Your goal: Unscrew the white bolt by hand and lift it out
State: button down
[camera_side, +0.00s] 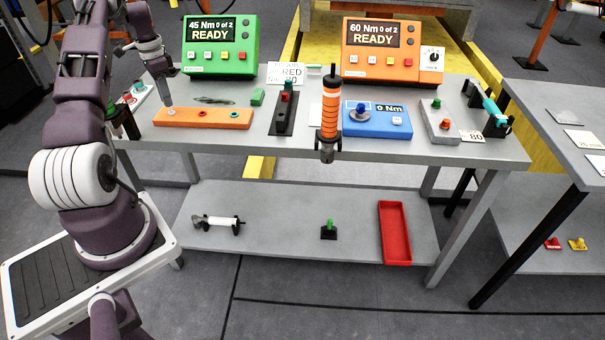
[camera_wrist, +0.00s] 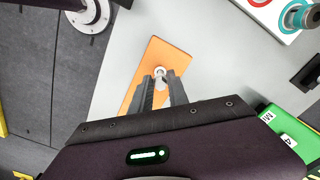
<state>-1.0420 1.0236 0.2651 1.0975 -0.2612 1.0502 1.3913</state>
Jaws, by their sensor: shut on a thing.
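The white bolt (camera_wrist: 160,72) is at one end of the orange plate (camera_wrist: 150,52) in the wrist view. In the side view the orange plate (camera_side: 218,118) lies on the table's left part, and a small pale spot at its left end is mostly hidden by my gripper. My gripper (camera_side: 169,107) points down over that end. In the wrist view my gripper (camera_wrist: 160,79) has its two grey fingers closed on either side of the bolt. Whether the bolt is still seated in the plate cannot be told.
A red spot (camera_side: 202,113) and a teal spot (camera_side: 234,114) lie along the plate. A green READY box (camera_side: 221,47) stands behind it. A black stand (camera_side: 285,112) is to its right. An orange-banded tool (camera_side: 330,110) stands further right. A red tray (camera_side: 395,232) lies on the lower shelf.

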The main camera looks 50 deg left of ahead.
jog(key=shift+n, duration=0.4)
jog(key=c, duration=1.2)
grip_release()
